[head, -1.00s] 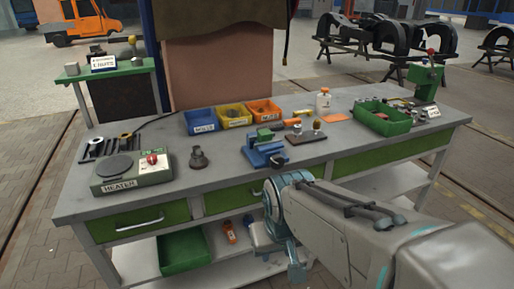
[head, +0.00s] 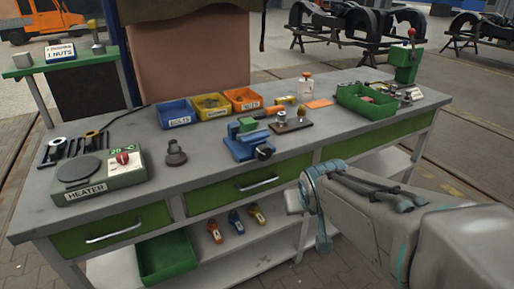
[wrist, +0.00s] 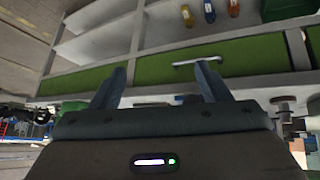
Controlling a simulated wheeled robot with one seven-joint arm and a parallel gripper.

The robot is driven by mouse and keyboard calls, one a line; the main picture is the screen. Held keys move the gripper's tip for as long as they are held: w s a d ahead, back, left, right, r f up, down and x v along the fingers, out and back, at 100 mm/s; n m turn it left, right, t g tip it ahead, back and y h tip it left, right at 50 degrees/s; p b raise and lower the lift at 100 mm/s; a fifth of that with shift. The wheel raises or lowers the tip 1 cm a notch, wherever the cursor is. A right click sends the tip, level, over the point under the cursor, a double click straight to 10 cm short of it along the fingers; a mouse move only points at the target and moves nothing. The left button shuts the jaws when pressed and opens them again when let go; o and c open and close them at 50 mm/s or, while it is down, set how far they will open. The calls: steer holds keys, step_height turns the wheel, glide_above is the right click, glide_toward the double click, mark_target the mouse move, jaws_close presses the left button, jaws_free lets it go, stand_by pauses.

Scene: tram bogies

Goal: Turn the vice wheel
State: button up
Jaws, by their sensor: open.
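A blue bench vice (head: 243,143) with a green block at its top stands at the front edge of the grey workbench in the head view. Its dark round wheel (head: 264,152) faces the front, with nothing touching it. My gripper (head: 294,201) is in front of the bench, below and to the right of the wheel, apart from it. In the wrist view, my gripper's two fingers (wrist: 161,78) are spread and empty, facing a green drawer front (wrist: 250,57). I cannot make out the vice for certain in the wrist view.
The workbench (head: 215,170) carries a heater (head: 98,178), a dark stepped part (head: 175,153), several coloured bins, a small board with fittings (head: 290,125) and a green tray (head: 342,97). A drawer handle (head: 258,184) juts out below the vice. Open shelves lie underneath.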

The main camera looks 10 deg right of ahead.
steer(key=w+d+f+n+t+b, duration=0.1)
steer(key=w+d+f+t+b, duration=0.15)
steer(key=w+t+b, duration=0.45)
steer(key=n+t+y+b, duration=0.3)
steer(key=n+y+b, duration=0.2)
steer(key=y+b, duration=0.15)
glide_toward(266, 154)
steer(key=shift+y, duration=0.45)
steer(key=b+x, duration=0.1)
steer(key=x, duration=0.9)
steer(key=shift+w+f, duration=0.1)
steer(key=shift+w, duration=0.25)
steer(key=shift+c, duration=0.3)
steer(key=c, duration=0.9)
